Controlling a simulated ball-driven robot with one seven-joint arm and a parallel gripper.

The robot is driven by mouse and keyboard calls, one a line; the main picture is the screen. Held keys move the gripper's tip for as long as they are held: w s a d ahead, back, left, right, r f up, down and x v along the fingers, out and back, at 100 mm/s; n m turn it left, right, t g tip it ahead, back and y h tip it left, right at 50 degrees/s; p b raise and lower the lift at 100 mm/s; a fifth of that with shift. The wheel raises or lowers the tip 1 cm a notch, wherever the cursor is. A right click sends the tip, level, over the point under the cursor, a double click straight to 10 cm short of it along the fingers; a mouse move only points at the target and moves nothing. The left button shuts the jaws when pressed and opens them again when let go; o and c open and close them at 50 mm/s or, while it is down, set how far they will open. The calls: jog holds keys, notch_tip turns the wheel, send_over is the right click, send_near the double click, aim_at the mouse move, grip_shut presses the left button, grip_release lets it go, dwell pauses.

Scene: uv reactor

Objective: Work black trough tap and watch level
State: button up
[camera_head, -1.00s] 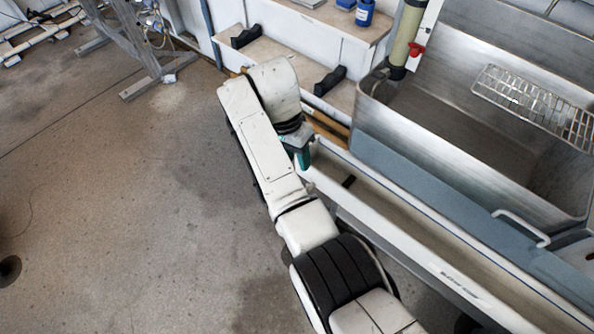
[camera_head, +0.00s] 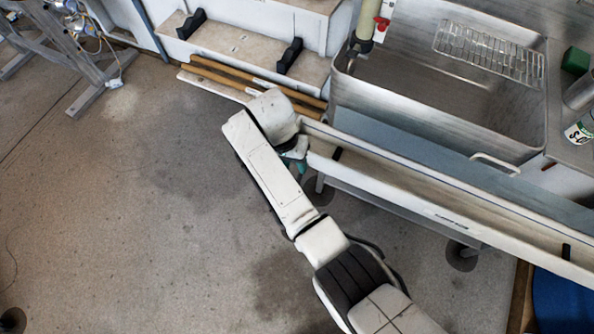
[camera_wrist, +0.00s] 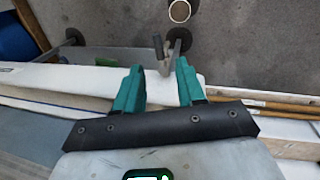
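A long pale trough (camera_head: 400,188) runs diagonally along the front of the steel sink in the head view. A small black piece (camera_head: 337,153) sits inside its near-left end, and another black piece (camera_head: 566,252) sits towards its right end. My gripper (camera_wrist: 160,66) is open, its two teal fingers apart and empty. Beyond the fingertips, a small tap-like fitting with a dark upright handle (camera_wrist: 158,46) stands out from the trough's white wall (camera_wrist: 75,80). I cannot tell whether the fingers touch it. In the head view my gripper is mostly hidden by my arm. No water level is readable.
A steel sink (camera_head: 420,118) with a wire rack (camera_head: 490,50) stands behind the trough. Wooden poles (camera_head: 225,80) lie by the trough's left end. A white-rimmed round opening (camera_wrist: 179,11) shows on the floor side.

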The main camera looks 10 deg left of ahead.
jog(key=shift+s+d+f+b, duration=0.1)
jog(key=shift+d+f+b, duration=0.15)
jog(key=shift+f, duration=1.1)
jog(key=shift+d+f+b, duration=0.1)
jog(key=shift+d+f, duration=0.2)
jog(key=shift+f, duration=1.05)
jog(key=shift+c, duration=0.2)
grip_shut()
